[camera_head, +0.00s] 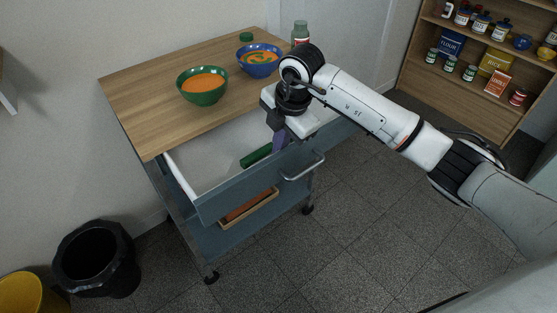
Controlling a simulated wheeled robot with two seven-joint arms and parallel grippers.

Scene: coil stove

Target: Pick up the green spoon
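A green object (256,155), which looks like the green spoon, lies in the open drawer (181,174) of the cart. Only part of it shows, and its right end runs toward my gripper. My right gripper (281,142) points down into the drawer, just right of the green part. Its fingertips are partly hidden by the drawer front and the gripper body, so I cannot tell whether they touch the spoon or are open. My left gripper is out of view.
A green bowl (203,98) and a blue bowl (258,73), both with orange contents, stand on the wooden cart top (140,95). A jar (299,35) stands behind them. The drawer front (235,192) borders the space. A black bin (97,285) stands left; shelves (470,95) stand right.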

